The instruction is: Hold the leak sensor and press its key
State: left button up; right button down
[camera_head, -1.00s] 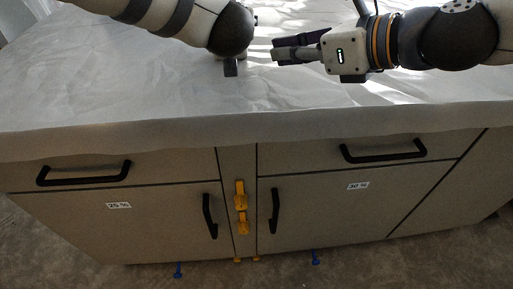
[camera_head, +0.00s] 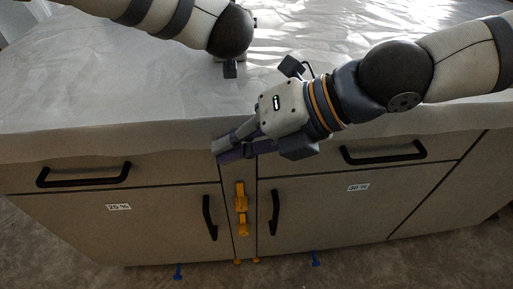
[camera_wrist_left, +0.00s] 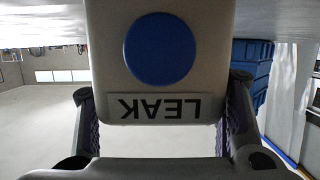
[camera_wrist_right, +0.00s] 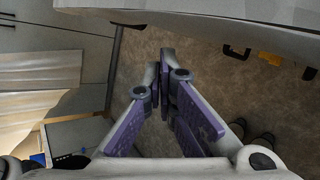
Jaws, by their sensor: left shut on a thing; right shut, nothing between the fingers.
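The leak sensor (camera_wrist_left: 110,45) fills the upper middle of the left wrist view. It is a pale box with a round blue key (camera_wrist_left: 160,48) and an upside-down LEAK label (camera_wrist_left: 154,107). My left gripper (camera_wrist_left: 162,88) is shut on it, one finger against each side. In the head view the left arm is at the top, and the sensor does not show there. My right gripper (camera_head: 219,148) is shut and empty over the table's front edge, fingers toward the lower left. Its closed fingertips (camera_wrist_right: 162,60) show in the right wrist view, well apart from the sensor.
The white-covered table (camera_head: 110,80) has a broad clear top. Below its front edge are drawers and doors with black handles (camera_head: 383,153). Yellow fittings (camera_head: 241,197) sit between the doors. A blue crate (camera_wrist_left: 252,70) stands behind the sensor in the left wrist view.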

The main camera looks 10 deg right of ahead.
pick_arm(q)
jog(key=shift+f, duration=0.1)
pick_arm(e)
jog(key=s+d+f+n+g+h, duration=0.1)
jog(key=s+f+n, duration=0.2)
jog(key=f, duration=0.4)
jog(key=s+d+f+n+g+h, duration=0.1)
jog(key=s+d+f+n+h, duration=0.1)
jog(key=f, duration=0.5)
jog(key=shift+s+d+f+n, duration=0.15)
jog(key=shift+s+n, duration=0.45)
jog(key=shift+s, duration=0.2)
pick_arm(q)
jog(key=o, duration=1.3)
jog(key=shift+o, duration=0.2)
